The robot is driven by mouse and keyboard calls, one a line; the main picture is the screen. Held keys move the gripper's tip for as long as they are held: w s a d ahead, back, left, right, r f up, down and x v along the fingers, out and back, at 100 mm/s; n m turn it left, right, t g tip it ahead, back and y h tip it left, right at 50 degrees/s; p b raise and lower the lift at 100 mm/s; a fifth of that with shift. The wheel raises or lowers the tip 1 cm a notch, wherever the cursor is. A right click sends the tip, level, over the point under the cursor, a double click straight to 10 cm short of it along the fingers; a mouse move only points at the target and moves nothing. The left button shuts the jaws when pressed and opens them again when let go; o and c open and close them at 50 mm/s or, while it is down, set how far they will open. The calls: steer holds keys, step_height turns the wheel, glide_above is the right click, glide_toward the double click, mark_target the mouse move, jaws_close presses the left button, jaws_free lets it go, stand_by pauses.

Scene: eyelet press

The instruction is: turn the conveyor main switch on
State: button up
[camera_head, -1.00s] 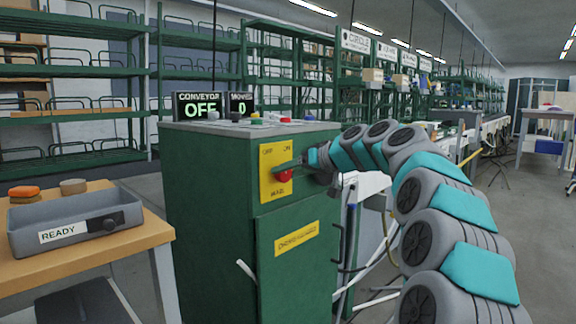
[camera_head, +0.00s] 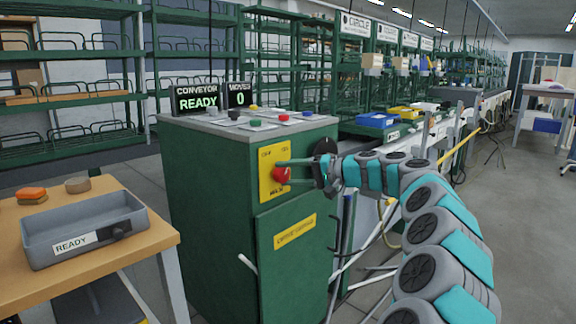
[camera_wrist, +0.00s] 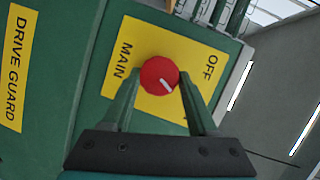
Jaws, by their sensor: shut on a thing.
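The main switch is a red round knob (camera_head: 281,174) on a yellow plate (camera_head: 266,186) on the front of the green cabinet. In the wrist view the knob (camera_wrist: 158,76) has a white mark pointing to the lower right, away from the "OFF" label (camera_wrist: 209,66). The plate corner on that side is partly hidden by a finger. My gripper (camera_wrist: 158,82) is shut on the knob, one finger on each side. In the head view my gripper (camera_head: 288,173) reaches the knob from the right. The conveyor display (camera_head: 197,101) reads "READY".
The green cabinet (camera_head: 210,210) has several coloured buttons on top and a "MOVES 0" display (camera_head: 240,95) behind. A wooden table (camera_head: 150,240) at left holds a grey "READY" tray (camera_head: 85,250). A conveyor line runs behind my arm.

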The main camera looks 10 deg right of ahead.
steer(key=shift+m+y+p, duration=0.4)
steer(key=shift+m+p, duration=0.25)
steer(key=shift+m, duration=0.15)
steer(key=shift+f, duration=0.15)
steer(key=o, duration=1.4)
steer(key=shift+d, duration=0.1)
steer(key=v, duration=0.7)
steer(key=shift+s+d+b, duration=0.15)
steer(key=shift+d+b, duration=0.15)
steer(key=shift+b, duration=0.1)
